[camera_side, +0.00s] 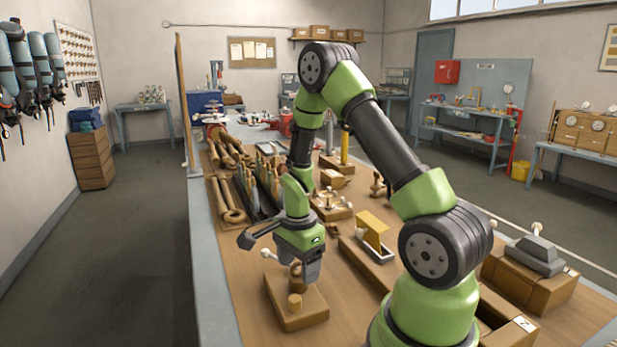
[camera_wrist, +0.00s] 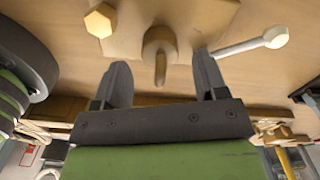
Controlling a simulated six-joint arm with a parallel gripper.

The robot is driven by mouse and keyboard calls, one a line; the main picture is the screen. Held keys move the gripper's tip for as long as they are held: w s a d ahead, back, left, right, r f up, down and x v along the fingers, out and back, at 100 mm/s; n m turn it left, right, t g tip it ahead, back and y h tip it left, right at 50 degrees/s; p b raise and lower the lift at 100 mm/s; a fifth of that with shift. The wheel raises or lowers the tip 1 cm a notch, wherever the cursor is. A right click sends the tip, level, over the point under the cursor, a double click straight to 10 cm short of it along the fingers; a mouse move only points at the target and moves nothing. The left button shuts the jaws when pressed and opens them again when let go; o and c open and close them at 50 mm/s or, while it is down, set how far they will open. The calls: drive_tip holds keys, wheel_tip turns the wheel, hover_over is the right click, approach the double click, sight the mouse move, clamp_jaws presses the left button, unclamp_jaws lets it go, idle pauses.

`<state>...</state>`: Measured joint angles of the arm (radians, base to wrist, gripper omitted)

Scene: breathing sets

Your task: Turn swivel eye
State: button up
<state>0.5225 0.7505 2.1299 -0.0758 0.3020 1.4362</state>
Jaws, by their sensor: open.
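A wooden block (camera_side: 312,312) lies on the bench under my gripper (camera_side: 303,272). A brown upright fitting (camera_side: 296,283), which looks like the swivel eye, stands on it, partly hidden by my gripper. In the wrist view the round fitting (camera_wrist: 158,44) with a projecting pin lies beyond and between my open fingers (camera_wrist: 160,72). I cannot tell whether the fingers touch it. A short tan hex post (camera_side: 295,303) stands on the block; it also shows in the wrist view (camera_wrist: 99,21). A white-knobbed lever (camera_wrist: 274,38) points right there; its knob (camera_side: 266,254) shows beside my gripper.
A yellow plate fixture (camera_side: 373,226) stands to the right of the block. Wooden trays with tools (camera_side: 228,200) lie to the left and behind. A grey-topped wooden box (camera_side: 528,281) sits at the right. Bare bench lies around the block's front and left.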

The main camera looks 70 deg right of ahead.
sight(298, 261)
drive_tip(key=m, duration=0.3)
drive_tip(key=shift+m, duration=0.3)
wheel_tip(298, 261, up, 10)
drive_tip(key=shift+w+f, duration=0.1)
drive_tip(key=s+a+r+n+t+y, duration=0.1)
drive_tip(key=s+a+r+n+t, duration=0.2)
drive_tip(key=a+r+n, duration=0.4)
drive_tip(key=s+a+r+n+t+y, duration=0.1)
drive_tip(key=s+a+r+n+t, duration=0.3)
drive_tip(key=a+n, duration=0.5)
drive_tip(key=shift+s+r+n, duration=0.95)
drive_tip(key=shift+r+n, duration=0.8)
drive_tip(key=shift+n, duration=1.65)
